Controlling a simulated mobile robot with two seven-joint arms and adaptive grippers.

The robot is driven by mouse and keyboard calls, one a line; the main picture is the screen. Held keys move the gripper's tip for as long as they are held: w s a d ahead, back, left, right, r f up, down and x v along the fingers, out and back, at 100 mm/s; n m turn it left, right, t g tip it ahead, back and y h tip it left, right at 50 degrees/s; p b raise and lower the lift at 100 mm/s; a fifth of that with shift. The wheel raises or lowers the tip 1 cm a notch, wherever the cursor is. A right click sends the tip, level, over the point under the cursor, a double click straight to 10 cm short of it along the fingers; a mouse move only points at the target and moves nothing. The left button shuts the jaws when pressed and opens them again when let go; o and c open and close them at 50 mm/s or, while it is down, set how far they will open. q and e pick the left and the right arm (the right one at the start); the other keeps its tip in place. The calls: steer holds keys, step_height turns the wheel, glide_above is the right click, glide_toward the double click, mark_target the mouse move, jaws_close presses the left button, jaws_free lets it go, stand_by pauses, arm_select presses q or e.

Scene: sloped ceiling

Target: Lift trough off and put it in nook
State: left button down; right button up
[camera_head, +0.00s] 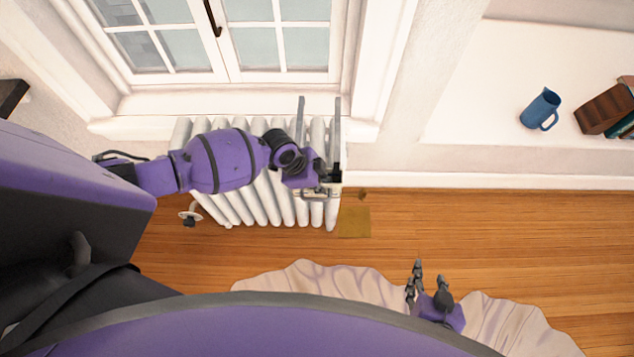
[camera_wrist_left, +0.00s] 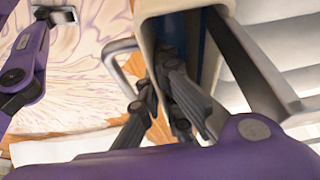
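The trough shows in the left wrist view as a cream-edged box (camera_wrist_left: 148,35) with a dark blue inside and a grey metal handle (camera_wrist_left: 115,60). In the head view it is mostly hidden by my left gripper, at the right end of the white radiator (camera_head: 262,205). Two grey bars (camera_head: 301,120) stick up there. My left gripper (camera_head: 333,173) is at the trough; its dark fingers (camera_wrist_left: 165,75) overlap the near end. Whether they clamp its wall is unclear. My right gripper (camera_head: 430,278) is open and empty over the rug. The nook (camera_head: 485,110) is the white recess at right.
A blue jug (camera_head: 541,109) and books (camera_head: 604,108) stand in the nook; its left part is clear. A window (camera_head: 225,40) is behind the radiator. A small brown mat (camera_head: 355,222) and a pale rug (camera_head: 310,279) lie on the wooden floor.

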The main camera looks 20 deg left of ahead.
arm_select(q)
steer(key=s+d+r+p, duration=0.1)
steer(key=s+d, duration=0.3)
steer(key=s, duration=0.9)
steer(key=shift+p, duration=0.6)
arm_select(e)
steer(key=w+r+t, duration=0.1)
steer(key=w+r, duration=0.2)
steer(key=r, duration=0.2)
steer(key=shift+w, duration=0.4)
arm_select(q)
steer(key=shift+s, duration=0.1)
steer(key=s+d, duration=0.3)
steer(key=s, duration=1)
steer(key=shift+s+d, duration=0.25)
steer(key=shift+d, duration=0.15)
steer(key=shift+s, duration=0.1)
